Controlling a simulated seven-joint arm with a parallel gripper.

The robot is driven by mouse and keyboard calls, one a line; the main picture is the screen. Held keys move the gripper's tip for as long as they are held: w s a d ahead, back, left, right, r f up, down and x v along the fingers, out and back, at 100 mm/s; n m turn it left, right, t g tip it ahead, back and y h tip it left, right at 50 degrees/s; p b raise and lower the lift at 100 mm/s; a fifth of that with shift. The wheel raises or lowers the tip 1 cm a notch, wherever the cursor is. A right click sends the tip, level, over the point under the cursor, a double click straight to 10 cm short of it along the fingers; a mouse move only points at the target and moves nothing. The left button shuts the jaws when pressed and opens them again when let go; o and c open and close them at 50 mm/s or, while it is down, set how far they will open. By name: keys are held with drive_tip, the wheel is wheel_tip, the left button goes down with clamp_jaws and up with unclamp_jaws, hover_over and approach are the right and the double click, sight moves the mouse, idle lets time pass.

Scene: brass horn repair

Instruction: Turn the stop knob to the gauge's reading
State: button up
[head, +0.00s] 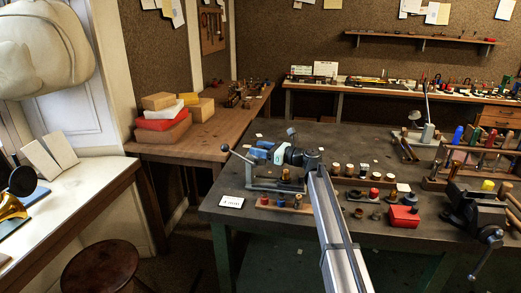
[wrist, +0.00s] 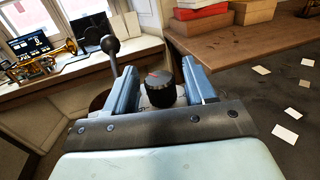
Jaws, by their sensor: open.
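In the head view, my gripper (head: 261,151) is open, low over the left part of the grey bench fixture (head: 262,187). I cannot make out the stop knob clearly there. A lever with a dark ball end (head: 225,147) rises at the fixture's left; the ball also shows in the wrist view (wrist: 110,46). I cannot pick out the gauge or its reading.
A white card (head: 231,201) with small writing lies at the bench's left front. A rack of small parts (head: 285,205), a red box (head: 403,217) and a vise (head: 475,210) stand along the front. Bare bench top (head: 340,140) lies behind the fixture.

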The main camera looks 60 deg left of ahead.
drive_tip(key=c, duration=0.9)
drive_tip(key=shift+c, duration=0.2)
drive_tip(key=shift+w+n+g+h, duration=0.1)
drive_tip(key=shift+n+g+h, duration=0.2)
drive_tip(key=shift+g, duration=0.1)
drive_tip(key=shift+w+a+n+g+h, duration=0.1)
drive_tip(key=shift+a+n+g+h, duration=0.05)
drive_tip(key=shift+n+g+h, duration=0.75)
drive_tip(key=n+g+h, duration=0.2)
drive_tip(key=g, duration=0.1)
drive_tip(key=shift+h, duration=0.3)
drive_tip(key=n+g+h, duration=0.2)
drive_tip(key=n+h, duration=0.1)
drive_tip(key=shift+h, duration=0.4)
drive_tip(key=shift+n+g+h, duration=0.4)
drive_tip(key=shift+n+h, duration=0.5)
drive_tip(key=shift+h, duration=0.3)
drive_tip(key=shift+s, duration=0.2)
